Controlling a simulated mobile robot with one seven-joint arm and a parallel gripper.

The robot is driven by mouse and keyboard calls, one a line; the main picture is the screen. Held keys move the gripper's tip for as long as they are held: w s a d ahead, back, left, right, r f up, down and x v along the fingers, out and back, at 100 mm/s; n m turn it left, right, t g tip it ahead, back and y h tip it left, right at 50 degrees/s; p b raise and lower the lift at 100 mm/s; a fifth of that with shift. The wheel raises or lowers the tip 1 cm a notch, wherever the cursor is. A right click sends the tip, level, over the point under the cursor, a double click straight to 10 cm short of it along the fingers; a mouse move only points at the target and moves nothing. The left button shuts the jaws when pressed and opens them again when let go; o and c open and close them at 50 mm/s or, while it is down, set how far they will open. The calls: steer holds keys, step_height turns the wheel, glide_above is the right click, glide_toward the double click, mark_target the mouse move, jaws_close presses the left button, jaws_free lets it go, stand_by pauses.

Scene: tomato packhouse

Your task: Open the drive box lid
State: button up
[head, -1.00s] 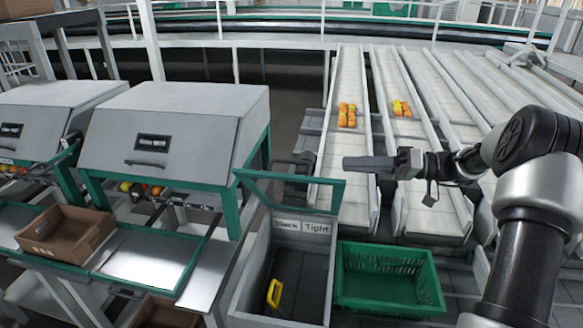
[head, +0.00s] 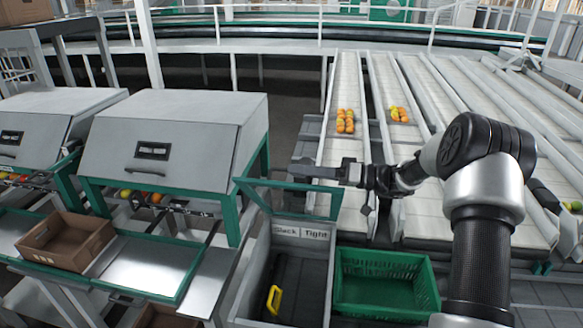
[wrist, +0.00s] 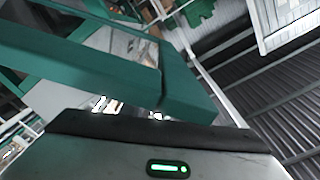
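The drive box (head: 327,255) is an open-topped grey bin in the lower middle of the head view. Labels reading "Slack" and "Tight" are on its inner far wall. A yellow handle (head: 274,299) shows inside. A green-framed lid (head: 290,184) stands raised at the box's far end, and I see through its frame. My gripper (head: 298,167) points left just behind the lid's upper edge. I cannot tell whether it touches the lid or how its fingers are set. In the wrist view the green frame (wrist: 90,68) passes close in front of the gripper's body.
A green crate (head: 385,312) stands right of the box. Conveyor lanes (head: 345,95) with oranges lie behind my gripper. A grey cabinet (head: 185,135) and a bench with a brown crate (head: 65,255) are on the left. Dark floor lies between cabinet and lanes.

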steer(key=shift+w+a, duration=0.15)
steer(key=shift+a, duration=0.55)
steer(key=shift+w+a, duration=0.15)
steer(key=shift+a, duration=0.5)
jaws_close()
steer(key=shift+w, duration=0.1)
